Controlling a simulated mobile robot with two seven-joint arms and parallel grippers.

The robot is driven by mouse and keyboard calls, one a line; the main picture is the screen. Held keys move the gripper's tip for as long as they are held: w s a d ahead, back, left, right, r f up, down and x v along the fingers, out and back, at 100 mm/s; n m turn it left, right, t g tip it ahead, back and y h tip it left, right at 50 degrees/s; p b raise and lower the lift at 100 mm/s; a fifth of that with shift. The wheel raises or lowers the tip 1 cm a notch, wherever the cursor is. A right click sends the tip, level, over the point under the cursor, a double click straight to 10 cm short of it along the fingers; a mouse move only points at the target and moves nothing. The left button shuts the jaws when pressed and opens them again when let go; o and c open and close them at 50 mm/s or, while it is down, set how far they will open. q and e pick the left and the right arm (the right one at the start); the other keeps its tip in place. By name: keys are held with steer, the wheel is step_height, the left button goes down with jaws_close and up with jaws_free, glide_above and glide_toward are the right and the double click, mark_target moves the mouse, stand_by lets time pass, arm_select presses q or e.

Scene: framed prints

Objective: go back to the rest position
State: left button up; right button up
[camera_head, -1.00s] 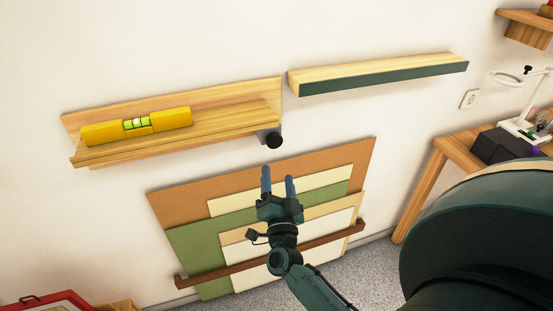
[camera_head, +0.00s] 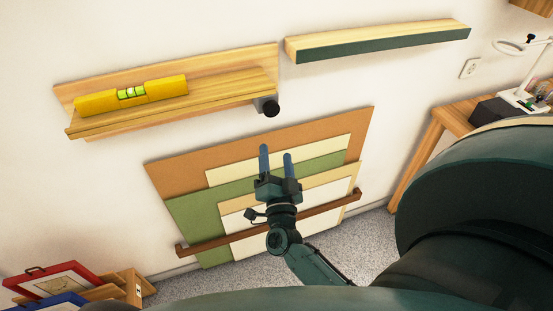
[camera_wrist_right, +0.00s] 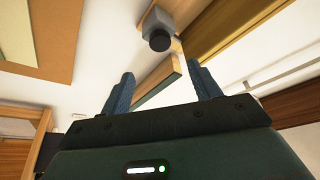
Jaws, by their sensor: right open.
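My right gripper (camera_head: 276,161) is open and empty in the head view, with its two blue fingers pointing up. It appears in front of the leaning boards, below the shelf with the level. In the right wrist view its fingers (camera_wrist_right: 160,88) stand apart with nothing between them. A dark round knob on a grey block (camera_wrist_right: 160,38) shows beyond the fingers there. My left gripper is not in view.
A wooden wall shelf (camera_head: 222,97) holds a yellow spirit level (camera_head: 132,94). A green-fronted ledge (camera_head: 385,44) is to its right. Several boards (camera_head: 195,170) lean on the wall behind a brown rail (camera_head: 210,243). A wooden table (camera_head: 432,135) stands right; framed prints (camera_head: 52,281) stand lower left.

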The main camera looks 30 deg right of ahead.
stand_by(0.3)
steer(key=s+a+f+n+g+y, duration=0.9)
steer(key=s+a+f+n+y, duration=0.4)
steer(key=s+n, duration=0.3)
steer(key=shift+s+f+n, duration=0.25)
steer(key=shift+f+n, duration=0.35)
steer(key=shift+f, duration=0.25)
steer(key=shift+a, duration=0.15)
steer(key=shift+c, duration=0.2)
